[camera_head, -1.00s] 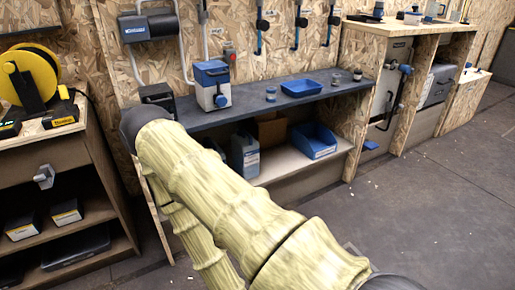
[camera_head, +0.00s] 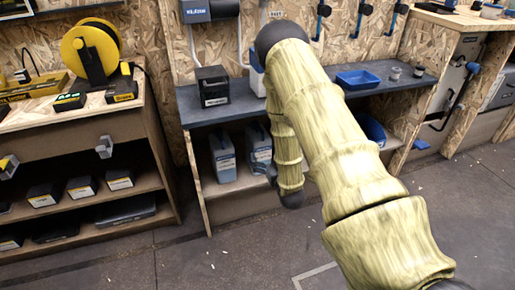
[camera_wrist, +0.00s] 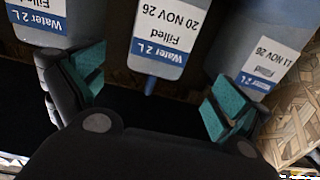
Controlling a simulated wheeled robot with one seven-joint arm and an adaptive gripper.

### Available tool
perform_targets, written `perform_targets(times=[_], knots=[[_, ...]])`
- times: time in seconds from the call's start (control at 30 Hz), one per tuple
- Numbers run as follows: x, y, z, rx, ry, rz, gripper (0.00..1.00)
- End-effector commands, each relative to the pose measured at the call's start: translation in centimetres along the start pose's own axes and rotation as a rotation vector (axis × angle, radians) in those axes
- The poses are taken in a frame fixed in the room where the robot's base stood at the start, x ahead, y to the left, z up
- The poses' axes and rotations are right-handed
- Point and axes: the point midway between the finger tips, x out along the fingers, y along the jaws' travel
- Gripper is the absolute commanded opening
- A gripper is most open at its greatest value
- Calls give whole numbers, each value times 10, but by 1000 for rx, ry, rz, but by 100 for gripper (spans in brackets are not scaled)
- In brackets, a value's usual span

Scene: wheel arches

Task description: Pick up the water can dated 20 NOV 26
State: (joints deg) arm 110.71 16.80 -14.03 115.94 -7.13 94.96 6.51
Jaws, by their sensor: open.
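In the wrist view, which appears upside down, the water can dated 20 NOV 26 (camera_wrist: 163,35) is at top middle, grey with a white and blue label. My gripper (camera_wrist: 157,88) is open, with its teal finger pads on either side of the picture below this can. Nothing is held between the pads. In the head view my gripper (camera_head: 268,170) is partly hidden by my arm, in front of the lower shelf. Two grey cans (camera_head: 222,157) show there, too small to read.
In the wrist view, a can dated 11 NOV 26 (camera_wrist: 262,45) is at right and another water can (camera_wrist: 38,22), its date out of view, at left. The dark worktop (camera_head: 215,112) lies above the shelf. Open floor (camera_head: 240,255) is in front.

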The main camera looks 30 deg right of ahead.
Motion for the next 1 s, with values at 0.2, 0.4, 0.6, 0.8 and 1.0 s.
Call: perform_targets(times=[0.2,0.4,0.6,0.8,1.0], knots=[[24,3,-10,0,40,-2,100],[51,2,-10,1,37,-2,100],[62,2,-11,1,35,-2,100],[82,2,-9,0,37,-3,100],[106,2,-11,-1,35,-2,100]])
